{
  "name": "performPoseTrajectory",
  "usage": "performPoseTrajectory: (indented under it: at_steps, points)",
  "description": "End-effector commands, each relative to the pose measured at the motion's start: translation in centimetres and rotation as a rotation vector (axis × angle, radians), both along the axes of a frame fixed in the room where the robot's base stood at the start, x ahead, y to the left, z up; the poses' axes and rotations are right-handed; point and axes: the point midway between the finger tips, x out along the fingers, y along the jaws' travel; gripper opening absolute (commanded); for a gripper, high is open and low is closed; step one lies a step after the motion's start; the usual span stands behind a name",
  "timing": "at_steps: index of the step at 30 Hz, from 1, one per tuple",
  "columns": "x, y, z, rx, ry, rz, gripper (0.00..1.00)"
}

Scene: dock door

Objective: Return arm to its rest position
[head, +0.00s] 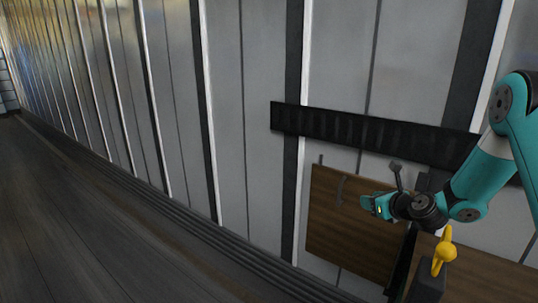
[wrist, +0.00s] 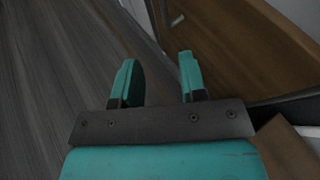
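My gripper (head: 375,205) is at the end of my teal arm, in the right part of the head view, in front of a brown wooden panel on the wall. In the wrist view my gripper (wrist: 158,75) has its two teal fingers apart, with nothing between them. The fingers point over the dark floor, with the wooden panel to their right.
The brown wooden panel (head: 335,225) is at the lower right, below a long black rail (head: 365,128) on the ribbed grey wall (head: 260,60). A yellow handle (head: 443,252) stands on a dark block close to my arm. The dark floor (head: 90,220) at the left is clear.

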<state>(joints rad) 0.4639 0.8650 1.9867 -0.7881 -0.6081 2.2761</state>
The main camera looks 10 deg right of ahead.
Motion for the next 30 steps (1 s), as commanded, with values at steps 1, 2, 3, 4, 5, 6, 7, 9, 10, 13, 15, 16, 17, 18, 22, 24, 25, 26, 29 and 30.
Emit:
performPoseTrajectory:
  at_steps: [1, 2, 3, 4, 5, 6, 7, 9, 10, 13, 15, 16, 17, 18, 22, 24, 25, 26, 29, 30]
  points:
    - [-0.1, 1.3, 1.3, -0.046, -0.004, 0.052, 0.39]
    - [-0.2, 2.2, 2.1, -0.088, -0.005, 0.094, 0.39]
    - [-0.6, 3.8, 3.3, -0.159, -0.008, 0.169, 0.39]
    - [-1.0, 5.2, 4.4, -0.221, -0.011, 0.235, 0.39]
    - [-1.5, 6.7, 5.6, -0.291, -0.018, 0.312, 0.39]
    - [-2.5, 8.9, 7.1, -0.394, -0.030, 0.424, 0.39]
    - [-3.4, 10.6, 8.3, -0.476, -0.043, 0.517, 0.39]
    - [-6.0, 14.4, 11.0, -0.669, -0.089, 0.738, 0.39]
    - [-7.4, 15.8, 12.0, -0.749, -0.115, 0.835, 0.39]
    - [-12.4, 20.1, 15.2, -1.009, -0.224, 1.160, 0.39]
    - [-16.3, 22.3, 17.1, -1.176, -0.325, 1.388, 0.39]
    - [-18.1, 23.1, 17.9, -1.244, -0.373, 1.484, 0.39]
    - [-19.9, 23.7, 18.6, -1.307, -0.426, 1.582, 0.39]
    - [-22.3, 24.5, 19.5, -1.388, -0.502, 1.709, 0.39]
    - [-29.6, 25.3, 21.5, -1.586, -0.766, 2.077, 0.39]
    - [-32.6, 25.2, 22.2, -1.649, -0.900, 2.233, 0.39]
    - [-33.7, 25.1, 22.4, -1.666, -0.952, 2.288, 0.39]
    - [-34.7, 25.0, 22.5, -1.681, -1.000, 2.336, 0.39]
    - [-36.8, 24.5, 22.8, 1.657, 1.084, -2.379, 0.39]
    - [-37.3, 24.5, 22.8, 1.629, 1.089, -2.355, 0.39]
